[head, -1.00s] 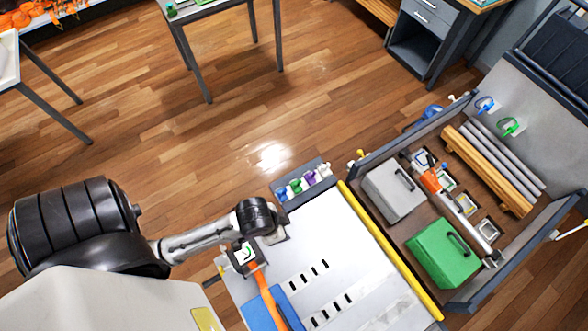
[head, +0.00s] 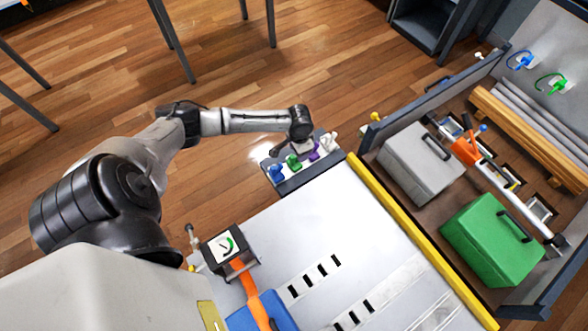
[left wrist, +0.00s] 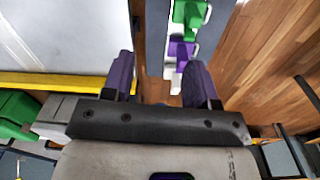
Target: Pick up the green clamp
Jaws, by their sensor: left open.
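The green clamp (head: 293,162) stands in a small grey rack (head: 300,180) at the far edge of the white table, between a blue clamp (head: 276,172) and a purple clamp (head: 314,151). In the left wrist view the green clamp (left wrist: 190,14) is at the top, beyond the fingertips and apart from them. My left gripper (left wrist: 160,62) is open and empty, with its fingers on either side of the rack's white-clamp end in that view. In the head view my left gripper (head: 301,149) is over the rack, partly hidden by its wrist. My right gripper is not in view.
A white clamp (head: 329,141) stands at the rack's right end. A card with a green clamp picture (head: 225,244) stands near the table's left side. A yellow rail (head: 410,240) edges the table. Beyond it, a walled cart holds a grey box (head: 415,165) and a green box (head: 490,240).

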